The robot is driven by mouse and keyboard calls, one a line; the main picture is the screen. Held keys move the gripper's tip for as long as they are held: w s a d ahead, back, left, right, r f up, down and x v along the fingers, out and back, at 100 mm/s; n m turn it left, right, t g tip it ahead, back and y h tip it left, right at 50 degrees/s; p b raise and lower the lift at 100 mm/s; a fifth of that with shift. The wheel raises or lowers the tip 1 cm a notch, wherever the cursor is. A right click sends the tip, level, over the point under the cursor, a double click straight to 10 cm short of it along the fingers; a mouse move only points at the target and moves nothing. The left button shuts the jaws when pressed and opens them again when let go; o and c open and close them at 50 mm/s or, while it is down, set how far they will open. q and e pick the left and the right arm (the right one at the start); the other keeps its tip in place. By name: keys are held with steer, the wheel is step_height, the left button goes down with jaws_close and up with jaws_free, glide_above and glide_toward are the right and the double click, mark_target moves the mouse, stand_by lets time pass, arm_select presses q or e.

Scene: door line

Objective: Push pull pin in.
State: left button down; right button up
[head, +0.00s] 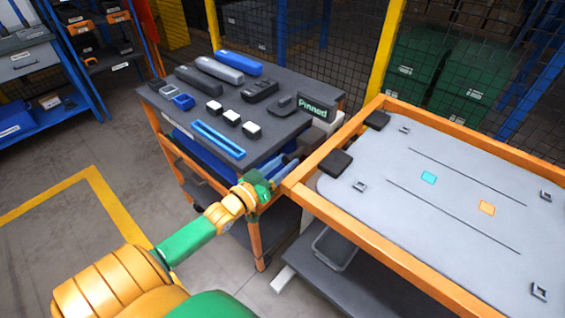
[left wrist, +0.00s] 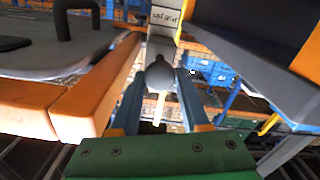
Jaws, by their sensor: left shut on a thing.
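The pull pin shows in the left wrist view as a grey round knob (left wrist: 160,75) in front of a pale upright bracket with an upside-down label (left wrist: 165,16). My left gripper (left wrist: 160,88) has its two blue fingers on either side of the knob and is shut on it. In the head view my left gripper (head: 268,188) is low in the gap between the dark-topped cart and the orange-framed table. The pin is hidden there by my gripper and the cart edge. How deep the pin sits cannot be told. My right gripper is in neither view.
The cart top (head: 185,115) holds several blocks and a sign reading "Pinned" (head: 313,106). The orange-framed table (head: 340,225) stands close on the right, its rail near my gripper. A grey bin (head: 335,248) sits below. Open floor (head: 60,165) lies left.

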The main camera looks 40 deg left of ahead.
arm_select(q)
steer(key=c, duration=0.7)
jaws_free()
steer(key=shift+w+r, duration=0.1)
steer(key=shift+o, duration=0.2)
steer(key=shift+w, duration=0.25)
steer(key=s, duration=0.7)
steer(key=shift+a, duration=0.25)
steer(key=s+f+g+y, duration=0.1)
steer(key=s+f+g, duration=0.45)
steer(key=f, duration=0.85)
steer(key=s+f+g+y, duration=0.2)
steer(key=s+f+g, duration=0.3)
steer(key=f, duration=0.8)
steer(key=s+d+f+m+g, duration=0.1)
steer(key=s+d+f+g, duration=0.1)
steer(key=s, duration=0.4)
steer(key=s+d+f+m+g+h, duration=0.1)
steer(key=s+d+f+m+g, duration=0.1)
steer(key=s+d+f, duration=0.3)
steer(key=s+d+f+m+g, duration=0.1)
steer(key=s+d+f, duration=0.3)
steer(key=s, duration=0.5)
steer(key=shift+f+m+g, duration=0.4)
steer(key=shift+f+g, duration=0.05)
steer(key=shift+g, duration=0.3)
